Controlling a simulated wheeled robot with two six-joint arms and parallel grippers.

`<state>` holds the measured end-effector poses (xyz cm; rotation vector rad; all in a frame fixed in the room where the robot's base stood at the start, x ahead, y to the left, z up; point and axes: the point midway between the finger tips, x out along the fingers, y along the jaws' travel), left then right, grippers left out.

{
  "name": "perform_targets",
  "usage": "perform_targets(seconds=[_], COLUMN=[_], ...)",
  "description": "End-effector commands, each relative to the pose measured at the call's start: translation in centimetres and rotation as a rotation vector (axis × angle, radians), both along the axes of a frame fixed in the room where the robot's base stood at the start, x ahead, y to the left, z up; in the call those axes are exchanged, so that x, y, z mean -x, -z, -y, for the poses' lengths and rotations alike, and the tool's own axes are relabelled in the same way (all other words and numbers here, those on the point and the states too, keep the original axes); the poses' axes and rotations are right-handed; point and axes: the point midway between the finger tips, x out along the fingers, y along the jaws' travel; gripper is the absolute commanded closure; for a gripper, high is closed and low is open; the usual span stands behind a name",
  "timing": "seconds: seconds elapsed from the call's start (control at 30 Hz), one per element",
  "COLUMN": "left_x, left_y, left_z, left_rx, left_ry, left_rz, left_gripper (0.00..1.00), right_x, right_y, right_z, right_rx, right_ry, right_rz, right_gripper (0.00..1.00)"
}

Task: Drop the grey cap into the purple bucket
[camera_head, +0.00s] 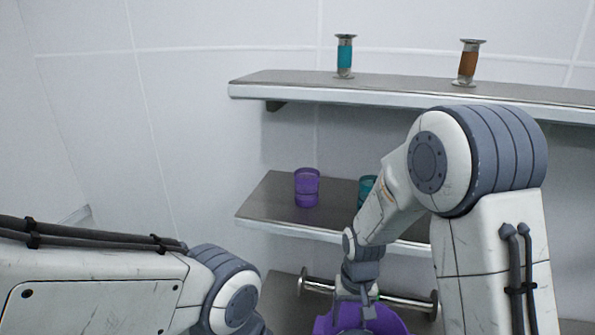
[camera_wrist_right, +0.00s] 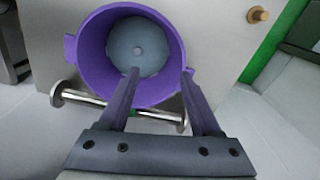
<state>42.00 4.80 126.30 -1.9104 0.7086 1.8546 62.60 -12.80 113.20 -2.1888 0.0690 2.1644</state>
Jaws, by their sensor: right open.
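The purple bucket (camera_head: 390,322) is at the bottom of the head view, cut off by the frame edge. In the right wrist view the bucket (camera_wrist_right: 88,62) is seen from above. A round grey disc with a small central knob, which looks like the grey cap (camera_wrist_right: 138,36), is inside it. My right gripper (camera_wrist_right: 160,74) is open, its two fingers apart over the near side of the bucket with nothing between them. The right gripper (camera_head: 357,303) points down at the bucket in the head view. My left gripper is out of view.
A purple cup (camera_head: 307,188) and a teal cup (camera_head: 367,189), partly hidden by my right arm, stand on the middle shelf (camera_head: 265,205). Teal (camera_head: 345,56) and brown (camera_head: 468,64) spool-like items stand on the upper shelf (camera_head: 300,88). A metal bar (camera_head: 408,300) runs by the bucket.

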Motion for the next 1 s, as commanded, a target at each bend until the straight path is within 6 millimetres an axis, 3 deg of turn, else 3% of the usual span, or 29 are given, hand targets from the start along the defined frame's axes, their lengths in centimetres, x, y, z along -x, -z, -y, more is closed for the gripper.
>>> perform_targets(seconds=[0.03,0.2,0.4,0.5,0.67,1.0], left_x=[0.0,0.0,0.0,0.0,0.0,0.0], left_y=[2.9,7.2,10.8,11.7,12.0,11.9], left_z=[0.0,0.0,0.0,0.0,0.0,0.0], left_rx=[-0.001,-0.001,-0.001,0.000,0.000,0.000], left_ry=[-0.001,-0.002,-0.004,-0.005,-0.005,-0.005], left_rz=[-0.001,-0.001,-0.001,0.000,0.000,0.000], left_gripper=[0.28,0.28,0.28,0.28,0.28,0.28], right_x=[1.7,8.8,16.7,19.1,20.7,20.7], right_y=[0.3,-1.2,-1.3,-1.1,-1.1,-1.2], right_z=[-2.2,-6.7,-8.3,-8.3,-8.1,-8.1], right_rx=[-0.007,-0.029,-0.057,-0.065,-0.070,-0.070], right_ry=[-0.085,-0.340,-0.587,-0.664,-0.713,-0.713], right_rz=[0.016,0.024,0.027,0.028,0.025,0.024], right_gripper=[0.35,0.35,0.35,0.35,0.35,0.35])
